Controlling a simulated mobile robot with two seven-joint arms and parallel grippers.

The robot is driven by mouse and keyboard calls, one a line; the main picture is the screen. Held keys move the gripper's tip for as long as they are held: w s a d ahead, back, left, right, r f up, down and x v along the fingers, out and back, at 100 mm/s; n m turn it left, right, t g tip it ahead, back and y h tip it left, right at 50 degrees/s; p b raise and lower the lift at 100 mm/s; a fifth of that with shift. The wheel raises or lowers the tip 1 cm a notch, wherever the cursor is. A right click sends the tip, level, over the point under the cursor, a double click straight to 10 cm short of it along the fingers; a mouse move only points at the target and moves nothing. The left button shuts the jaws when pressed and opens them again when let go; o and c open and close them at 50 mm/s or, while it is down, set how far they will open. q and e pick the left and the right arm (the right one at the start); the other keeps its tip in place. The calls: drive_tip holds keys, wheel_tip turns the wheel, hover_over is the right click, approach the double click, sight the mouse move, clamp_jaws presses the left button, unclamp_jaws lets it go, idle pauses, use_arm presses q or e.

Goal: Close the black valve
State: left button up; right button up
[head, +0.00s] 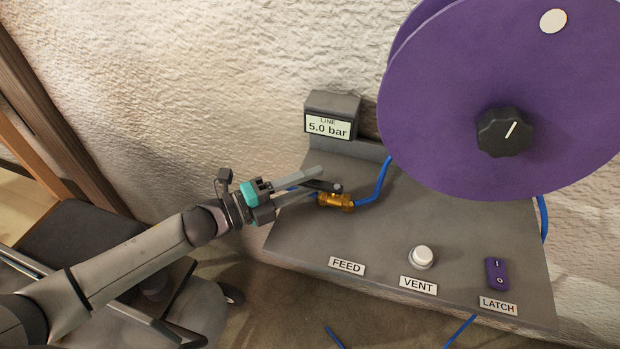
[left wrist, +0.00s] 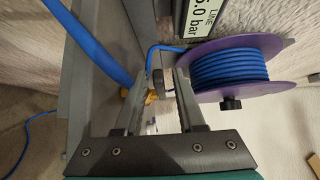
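The black valve is a brass body (head: 335,201) with a black lever (head: 318,185), on the left part of the grey panel above the FEED label. The lever points left along the panel. My left gripper (head: 318,181) reaches in from the left with its fingers apart, one on each side of the lever. In the left wrist view the two fingers (left wrist: 161,76) are spread, with a bit of the brass (left wrist: 152,97) showing between them. Whether either finger touches the lever cannot be told. My right gripper is not in view.
A gauge (head: 330,124) reads LINE 5.0 bar. A purple reel (head: 440,110) with a black knob (head: 505,131) overhangs the panel's right side. A white VENT button (head: 421,257) and purple LATCH switch (head: 497,273) sit in front. A blue hose (head: 379,185) leaves the valve.

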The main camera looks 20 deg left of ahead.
use_arm(q)
clamp_jaws()
idle(1.2)
